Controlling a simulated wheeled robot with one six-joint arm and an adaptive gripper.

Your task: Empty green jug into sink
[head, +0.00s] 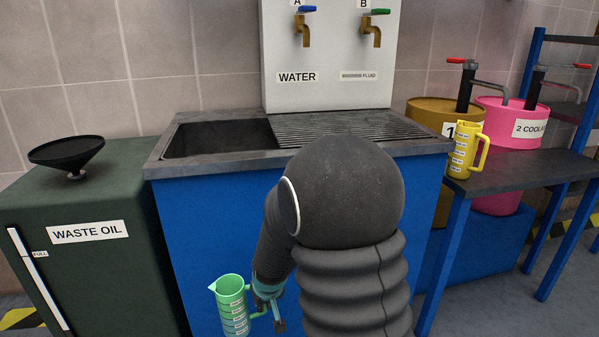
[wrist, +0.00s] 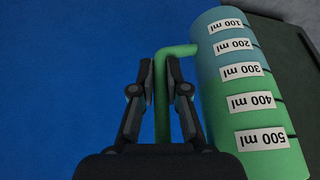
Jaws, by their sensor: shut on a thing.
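The green jug (head: 231,305) is upright in front of the blue cabinet, below the sink's rim, low in the head view. My gripper (head: 268,304) is at its right side, shut on the jug's handle. In the wrist view my gripper (wrist: 160,75) has its fingers on either side of the green handle, and the jug (wrist: 240,95) shows its measure labels upside down. The sink (head: 222,140) is a dark basin at the left of the counter, above and behind the jug.
A ribbed drainboard (head: 345,126) lies right of the basin, under two taps. A green waste oil tank (head: 90,235) with a black funnel (head: 66,153) stands left. A yellow jug (head: 464,150) stands on a bench (head: 510,170) at right, near drums. The blue cabinet front (head: 200,230) is close.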

